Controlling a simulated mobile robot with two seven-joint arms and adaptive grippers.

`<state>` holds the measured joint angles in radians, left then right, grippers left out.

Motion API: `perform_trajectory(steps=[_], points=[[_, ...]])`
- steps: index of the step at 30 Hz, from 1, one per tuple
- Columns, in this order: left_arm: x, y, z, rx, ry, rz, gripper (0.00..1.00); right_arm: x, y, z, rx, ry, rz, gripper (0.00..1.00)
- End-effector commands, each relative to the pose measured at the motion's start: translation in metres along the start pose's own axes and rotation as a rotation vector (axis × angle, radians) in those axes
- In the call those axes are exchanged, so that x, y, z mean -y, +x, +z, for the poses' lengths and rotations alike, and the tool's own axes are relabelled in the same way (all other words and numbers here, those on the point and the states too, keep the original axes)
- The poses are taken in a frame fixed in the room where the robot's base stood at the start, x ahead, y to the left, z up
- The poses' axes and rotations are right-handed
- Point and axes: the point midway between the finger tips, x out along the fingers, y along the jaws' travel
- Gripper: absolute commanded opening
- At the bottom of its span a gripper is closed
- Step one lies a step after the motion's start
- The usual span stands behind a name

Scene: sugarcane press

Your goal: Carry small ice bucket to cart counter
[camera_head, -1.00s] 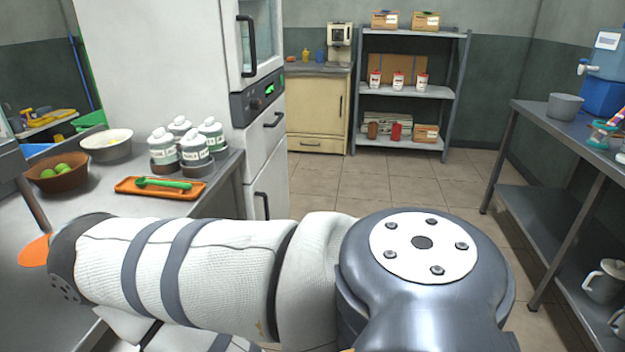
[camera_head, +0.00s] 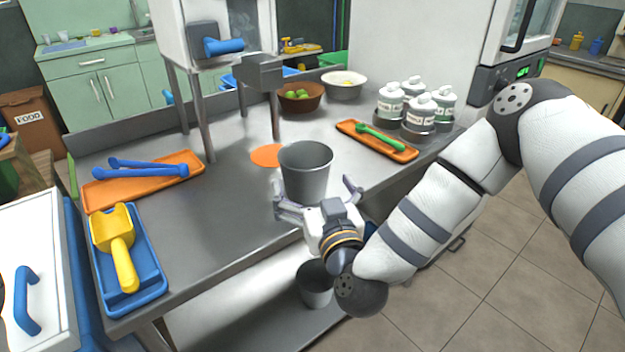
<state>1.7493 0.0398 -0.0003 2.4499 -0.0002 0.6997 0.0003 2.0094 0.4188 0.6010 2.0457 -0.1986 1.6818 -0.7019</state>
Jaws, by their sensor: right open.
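A small grey metal bucket (camera_head: 306,172) appears to stand upright on the steel cart counter (camera_head: 235,215), near its front edge. My right gripper (camera_head: 317,197) is open at the bucket's near side, with one finger to the left and one to the right of its lower part. I cannot tell whether the fingers touch it. The gripper hides part of the bucket's base. My left gripper is out of view.
An orange disc (camera_head: 267,155) lies behind the bucket, beside a press leg. An orange tray with blue tongs (camera_head: 140,168) and a blue tray with a yellow scoop (camera_head: 118,245) are left. Shaker bottles (camera_head: 418,108) stand right. Another bucket (camera_head: 315,285) sits on the lower shelf.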

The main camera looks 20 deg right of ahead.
Motion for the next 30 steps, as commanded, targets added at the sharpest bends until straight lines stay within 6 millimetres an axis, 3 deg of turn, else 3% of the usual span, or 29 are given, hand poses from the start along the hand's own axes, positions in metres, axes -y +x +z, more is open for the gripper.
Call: perform_trajectory(steps=[11, 19, 26, 30], points=[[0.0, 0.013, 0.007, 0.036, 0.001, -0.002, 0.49, -0.003, 0.059, 0.01, 0.005, 0.0, 0.0, 1.0], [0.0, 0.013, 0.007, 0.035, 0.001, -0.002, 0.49, -0.002, 0.065, 0.007, 0.003, 0.001, -0.002, 1.0], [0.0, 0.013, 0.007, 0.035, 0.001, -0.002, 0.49, -0.002, 0.065, 0.007, 0.003, 0.001, -0.002, 0.48], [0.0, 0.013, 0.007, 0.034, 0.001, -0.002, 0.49, -0.002, 0.065, 0.007, 0.002, 0.001, -0.002, 0.43]])
